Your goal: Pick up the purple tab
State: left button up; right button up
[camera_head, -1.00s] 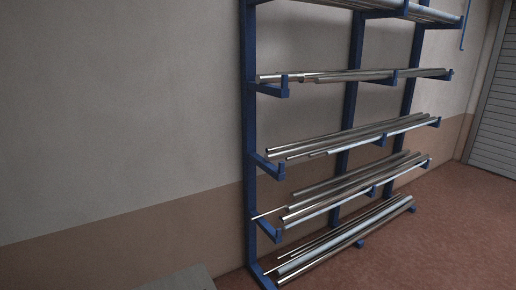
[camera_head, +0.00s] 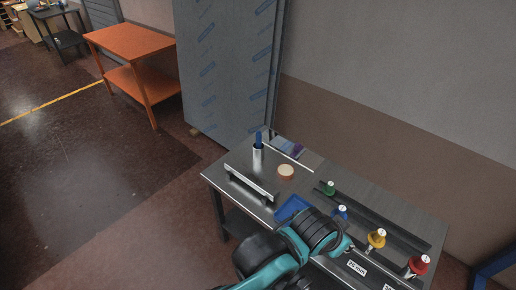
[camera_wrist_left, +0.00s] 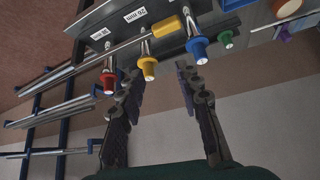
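A small purple piece (camera_wrist_left: 284,34) shows near the right edge of the left wrist view, close to a tan roll. In the head view a flat blue-and-purple item (camera_head: 289,147) lies at the back of the metal table (camera_head: 222,183); I cannot tell whether it is the same thing or the tab. My left gripper (camera_wrist_left: 160,80) shows in the left wrist view with its two dark fingers spread and nothing between them. The purple piece is well right of the fingers. In the head view a teal and black arm covers part of the table, and no fingertips show. My right gripper is not in view.
Green (camera_head: 329,187), blue (camera_head: 341,211), yellow (camera_head: 376,238) and red (camera_head: 418,264) cone-shaped pieces stand along dark rails. A tan roll (camera_head: 286,171), a blue tray (camera_head: 292,206) and a metal cup (camera_head: 257,155) share the table. A tall grey panel (camera_head: 225,75) stands behind.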

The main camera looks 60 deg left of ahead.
aim_at(298, 147)
jog(key=u, duration=1.45)
jog(key=i+j+z, duration=0.1)
jog(key=z, duration=1.3)
jog(key=j+z, duration=0.1)
jog(key=j, duration=0.35)
jog(key=i+j, duration=0.1)
jog(key=j, duration=0.3)
jog(key=z, duration=0.05)
